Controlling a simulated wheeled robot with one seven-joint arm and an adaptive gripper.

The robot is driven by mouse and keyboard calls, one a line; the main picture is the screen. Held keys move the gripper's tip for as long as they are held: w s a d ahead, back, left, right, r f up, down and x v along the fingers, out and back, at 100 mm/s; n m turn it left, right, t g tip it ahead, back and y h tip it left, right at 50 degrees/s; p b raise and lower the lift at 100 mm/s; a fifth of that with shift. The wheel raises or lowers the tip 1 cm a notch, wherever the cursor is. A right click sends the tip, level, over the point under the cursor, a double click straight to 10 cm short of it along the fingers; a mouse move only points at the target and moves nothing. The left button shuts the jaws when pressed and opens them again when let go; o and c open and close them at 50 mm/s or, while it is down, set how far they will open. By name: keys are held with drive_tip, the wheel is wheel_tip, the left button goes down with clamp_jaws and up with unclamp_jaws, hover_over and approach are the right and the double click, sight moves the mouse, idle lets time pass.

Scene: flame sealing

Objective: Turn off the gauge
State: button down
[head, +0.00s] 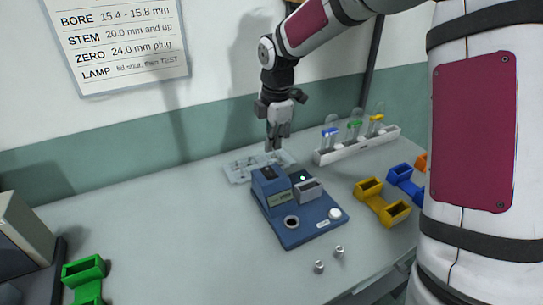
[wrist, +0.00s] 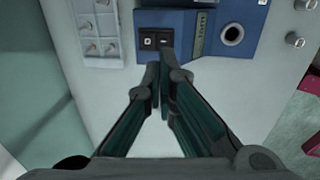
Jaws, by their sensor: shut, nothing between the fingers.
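The blue gauge (head: 305,234) stands on the table, with a small display (head: 280,199), a round bore and a white round knob (head: 335,213). A grey block (head: 309,190) on it bears a lit green lamp (head: 303,178). A black two-part switch (wrist: 155,39) with light marks on its halves shows on the blue housing in the wrist view. My gripper (head: 273,146) points down just above and behind the housing, apart from it in the head view. In the wrist view its fingertips (wrist: 160,72) are together and empty, close to the switch's near edge; contact is unclear.
A pale tray (head: 240,172) with small parts lies behind the gauge. A white rack (head: 358,145) with capped tubes stands at the back right. Yellow (head: 383,203) and blue (head: 404,180) holders stand right, a green one (head: 84,275) front left.

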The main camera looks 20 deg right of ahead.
wheel_tip(320, 180, up, 2)
drive_tip(key=shift+s+r, duration=0.1)
drive_tip(key=shift+r, duration=0.05)
idle(0.3)
drive_tip(key=shift+w+d+r+p, duration=0.1)
drive_tip(key=shift+w+r+p, duration=0.2)
drive_tip(key=shift+r, duration=0.35)
drive_tip(key=shift+w+d+r+p, duration=0.1)
drive_tip(key=shift+w+r+p, duration=0.2)
drive_tip(key=shift+r, duration=0.3)
drive_tip(key=shift+f, duration=0.1)
drive_tip(key=p, duration=0.1)
approach(270, 169)
wheel_tip(270, 169, down, 5)
drive_tip(key=shift+w+a+f, duration=0.15)
drive_tip(key=shift+w+f+p, duration=0.2)
drive_tip(key=shift+f+p, duration=0.1)
drive_tip(key=shift+f, duration=0.55)
